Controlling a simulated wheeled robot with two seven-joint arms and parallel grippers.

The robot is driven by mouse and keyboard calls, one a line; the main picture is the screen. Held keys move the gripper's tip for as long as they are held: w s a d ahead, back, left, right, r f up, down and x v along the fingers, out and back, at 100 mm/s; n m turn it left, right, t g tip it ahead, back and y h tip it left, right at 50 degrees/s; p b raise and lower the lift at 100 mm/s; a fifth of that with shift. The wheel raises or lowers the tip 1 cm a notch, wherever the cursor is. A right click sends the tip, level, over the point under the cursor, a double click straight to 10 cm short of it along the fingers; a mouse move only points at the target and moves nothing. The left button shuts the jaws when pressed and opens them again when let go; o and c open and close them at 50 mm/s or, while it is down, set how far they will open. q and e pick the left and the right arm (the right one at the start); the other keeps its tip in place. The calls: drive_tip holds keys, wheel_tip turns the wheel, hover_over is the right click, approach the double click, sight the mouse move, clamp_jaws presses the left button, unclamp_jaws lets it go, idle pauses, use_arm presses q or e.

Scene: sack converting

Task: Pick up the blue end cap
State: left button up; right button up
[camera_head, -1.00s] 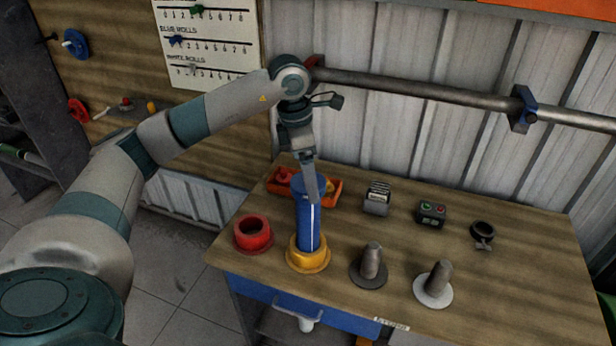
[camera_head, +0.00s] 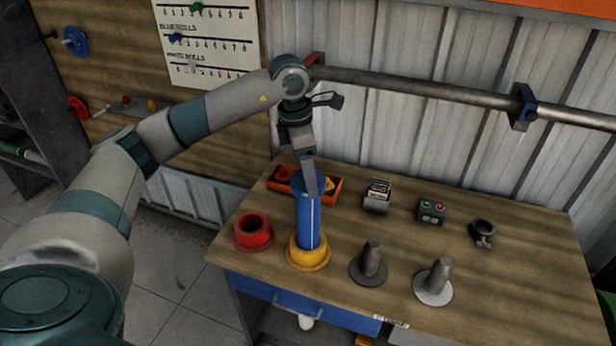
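A tall blue cylinder (camera_head: 308,225) stands upright in a yellow flanged ring (camera_head: 308,256) at the table's front left. Its top, a slightly wider blue rim, is partly hidden by my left gripper (camera_head: 311,187). The gripper points down with its tip at this top; whether its fingers are closed on it cannot be seen. I cannot tell whether the blue rim is a separate end cap. A blue flanged disc (camera_head: 75,42) hangs on the wooden board at far left. My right gripper is not in view.
A red ring (camera_head: 253,232) stands left of the cylinder, an orange tray (camera_head: 330,191) behind it. Two grey spindles (camera_head: 369,263) (camera_head: 435,283) stand to the right. A small label box (camera_head: 377,196), a button box (camera_head: 431,212) and a dark clamp ring (camera_head: 483,234) lie farther back.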

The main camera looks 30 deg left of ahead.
use_arm(q)
drive_tip(key=shift+r, duration=0.2)
drive_tip(key=shift+r+b, duration=0.6)
wheel_tip(320, 180, up, 2)
drive_tip(key=shift+r+b, duration=0.2)
drive_tip(key=shift+b, duration=0.45)
drive_tip(key=s+d+r+b, duration=0.3)
drive_tip(key=d+r, duration=0.4)
drive_tip(key=d, duration=0.4)
drive_tip(key=shift+s+d+b, duration=0.15)
drive_tip(key=shift+b, duration=0.15)
